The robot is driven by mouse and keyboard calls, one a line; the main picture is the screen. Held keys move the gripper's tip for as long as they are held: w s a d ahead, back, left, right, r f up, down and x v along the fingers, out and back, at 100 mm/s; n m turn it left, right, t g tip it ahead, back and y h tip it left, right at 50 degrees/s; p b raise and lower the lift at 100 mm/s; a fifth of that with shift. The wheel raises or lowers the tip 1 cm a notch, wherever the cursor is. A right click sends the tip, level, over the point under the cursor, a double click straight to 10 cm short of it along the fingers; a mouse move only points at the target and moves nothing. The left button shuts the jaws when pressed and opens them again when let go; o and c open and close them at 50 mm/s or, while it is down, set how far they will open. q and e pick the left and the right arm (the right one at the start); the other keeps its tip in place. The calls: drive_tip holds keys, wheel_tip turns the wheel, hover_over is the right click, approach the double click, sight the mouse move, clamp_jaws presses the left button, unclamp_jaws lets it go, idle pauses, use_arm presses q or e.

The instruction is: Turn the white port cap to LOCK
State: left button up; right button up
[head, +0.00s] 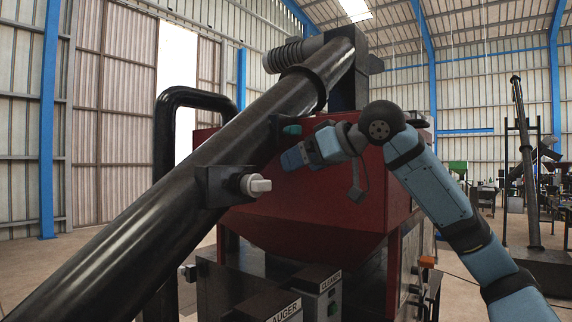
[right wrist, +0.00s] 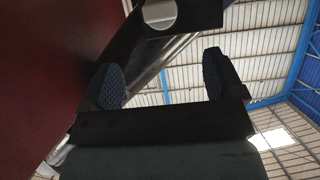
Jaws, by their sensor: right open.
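The white port cap (head: 257,186) has a raised grip bar and sits on a black block (head: 220,187) on the side of the slanted black tube (head: 140,225). In the right wrist view the cap (right wrist: 160,13) is at the top edge, partly cut off. No LOCK marking is readable. My right gripper (head: 292,158) is above and to the right of the cap in the head view, apart from it. In the right wrist view its two fingers (right wrist: 164,82) are spread with nothing between them. My left gripper is not in view.
A teal knob (head: 291,130) sits on the tube's side above the gripper. A dark red hopper (head: 300,225) stands behind my right arm. Control boxes labelled AUGER (head: 268,308) and CLIMB (head: 322,288) stand below. A black bent pipe (head: 163,125) rises at left.

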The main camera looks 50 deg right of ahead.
sight(266, 181)
drive_tip(key=p+x, duration=0.2)
drive_tip(key=x, duration=1)
drive_tip(key=shift+w+f, duration=0.25)
drive_tip(key=shift+w, duration=0.05)
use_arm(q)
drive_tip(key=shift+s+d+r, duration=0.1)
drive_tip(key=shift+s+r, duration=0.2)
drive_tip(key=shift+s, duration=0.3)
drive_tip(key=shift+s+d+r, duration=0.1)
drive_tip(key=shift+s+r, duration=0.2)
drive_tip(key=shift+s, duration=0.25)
